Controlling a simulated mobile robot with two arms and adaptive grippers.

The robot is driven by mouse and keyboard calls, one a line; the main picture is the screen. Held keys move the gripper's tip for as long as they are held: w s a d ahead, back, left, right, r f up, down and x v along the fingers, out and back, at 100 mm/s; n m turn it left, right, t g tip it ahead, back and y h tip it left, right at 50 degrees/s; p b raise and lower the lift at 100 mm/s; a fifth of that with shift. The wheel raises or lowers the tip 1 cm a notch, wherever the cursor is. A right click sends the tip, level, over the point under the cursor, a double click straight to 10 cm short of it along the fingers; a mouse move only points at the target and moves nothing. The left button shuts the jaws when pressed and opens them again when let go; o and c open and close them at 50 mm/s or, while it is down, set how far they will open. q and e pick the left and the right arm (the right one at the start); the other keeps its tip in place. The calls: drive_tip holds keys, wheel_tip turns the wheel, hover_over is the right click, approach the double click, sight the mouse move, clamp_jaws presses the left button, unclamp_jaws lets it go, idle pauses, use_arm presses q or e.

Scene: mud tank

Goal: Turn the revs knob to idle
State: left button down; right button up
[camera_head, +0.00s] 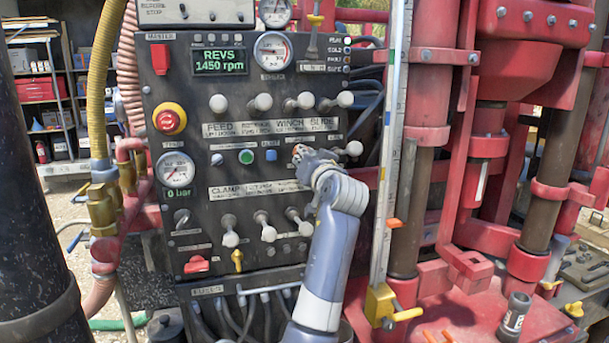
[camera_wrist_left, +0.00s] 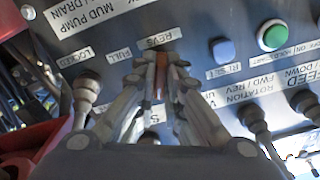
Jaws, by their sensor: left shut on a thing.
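The revs knob (camera_wrist_left: 161,62) sits under the "REVS" label in the left wrist view. Only a narrow reddish strip of it shows between my fingers. My left gripper (camera_wrist_left: 158,68) is shut on it, one finger on each side. In the head view, my left gripper (camera_head: 303,154) is against the black control panel (camera_head: 175,105), right of the blue button, and hides most of the knob. The revs display (camera_head: 220,61) reads 1450 rpm in green. A "FULL" label (camera_wrist_left: 119,55) is beside the knob; its pointing direction cannot be told. My right gripper is not in view.
A green button (camera_head: 246,157) and a blue button (camera_head: 271,155) sit left of the gripper. White-knobbed levers (camera_head: 261,102) stick out above, and more (camera_head: 268,231) below. A red emergency stop (camera_head: 169,119) is at the left. A measuring post (camera_head: 389,150) stands close at the right.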

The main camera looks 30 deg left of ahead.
use_arm(q)
drive_tip(key=shift+w+f+n+b, duration=0.1)
drive_tip(key=shift+f+n+b, duration=0.1)
drive_tip(key=shift+n+b, duration=1.8)
drive_tip(key=shift+n, duration=0.3)
drive_tip(key=c, duration=1.9)
unclamp_jaws()
drive_tip(key=shift+o, duration=1)
drive_tip(key=shift+d+r, duration=0.15)
drive_tip(key=v, duration=1.2)
